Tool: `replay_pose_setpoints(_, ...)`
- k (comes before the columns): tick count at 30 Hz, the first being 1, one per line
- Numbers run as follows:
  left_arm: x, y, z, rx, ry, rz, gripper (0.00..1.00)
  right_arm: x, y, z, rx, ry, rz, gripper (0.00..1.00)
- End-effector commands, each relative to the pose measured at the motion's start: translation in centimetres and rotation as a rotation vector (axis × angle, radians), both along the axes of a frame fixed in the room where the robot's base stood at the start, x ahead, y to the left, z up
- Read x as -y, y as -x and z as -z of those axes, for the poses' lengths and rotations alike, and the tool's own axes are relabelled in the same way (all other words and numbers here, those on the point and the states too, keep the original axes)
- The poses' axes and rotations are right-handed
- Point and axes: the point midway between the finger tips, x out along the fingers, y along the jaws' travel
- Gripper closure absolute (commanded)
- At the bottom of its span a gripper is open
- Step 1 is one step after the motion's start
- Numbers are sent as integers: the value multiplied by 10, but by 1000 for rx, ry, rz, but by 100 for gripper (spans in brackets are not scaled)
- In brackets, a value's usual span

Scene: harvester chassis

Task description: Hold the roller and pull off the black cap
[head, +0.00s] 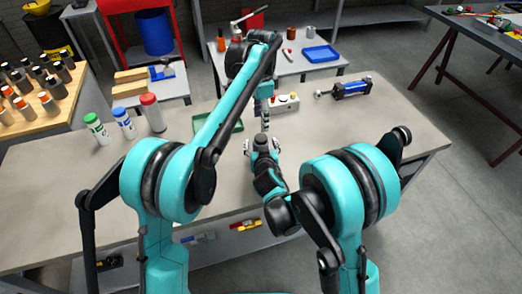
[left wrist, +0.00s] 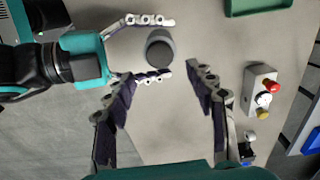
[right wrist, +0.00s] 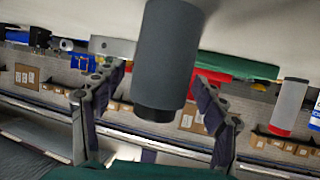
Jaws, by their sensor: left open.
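The roller, a dark grey cylinder (right wrist: 170,50), stands upright on the workbench with its black cap (right wrist: 155,113) at the top; the right wrist picture is upside down. From above, its round end (left wrist: 160,50) shows in the left wrist view. My right gripper (head: 262,145) is open, with one finger on each side of the roller and visible gaps. My left gripper (head: 265,118) points down from above, open and empty, its fingers (left wrist: 162,73) spread near the roller's capped end. In the head view the roller is hard to pick out among the grippers.
A white button box (head: 285,102) and a blue cylindrical device (head: 350,88) lie on the workbench (head: 400,120) to the right. A green tray (head: 232,125) is just left of the grippers. Several capped bottles (head: 152,112) stand farther left. The bench's right side is mostly clear.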

Motion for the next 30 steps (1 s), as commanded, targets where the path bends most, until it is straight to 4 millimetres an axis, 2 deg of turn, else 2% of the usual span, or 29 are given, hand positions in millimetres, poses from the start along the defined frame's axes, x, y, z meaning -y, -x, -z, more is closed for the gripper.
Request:
replay_pose_setpoints(1, 0, 0, 0, 0, 0, 0, 45, 0, 0, 0, 0, 0, 0, 47)
replay_pose_setpoints(7, 0, 0, 0, 0, 0, 0, 45, 0, 0, 0, 0, 0, 0, 100)
replay_pose_setpoints(9, 0, 0, 0, 0, 0, 3, 37, 0, 0, 0, 0, 0, 0, 100)
replay_pose_setpoints(11, 0, 0, -3, 0, 0, 26, 37, 0, 0, 0, -1, 0, 0, 100)
replay_pose_setpoints(18, 0, -1, -33, 0, 0, 285, 37, 0, 0, 0, -1, -1, 0, 100)
replay_pose_setpoints(21, 0, -1, -36, 0, 0, 348, 37, 0, 0, 0, -1, -1, 0, 100)
replay_pose_setpoints(26, 0, -1, -19, 0, 0, 363, 37, 0, 0, 0, -1, -1, 0, 100)
replay_pose_setpoints(30, 0, -1, 9, 0, 0, 362, 37, 0, 0, 0, -1, -1, 0, 100)
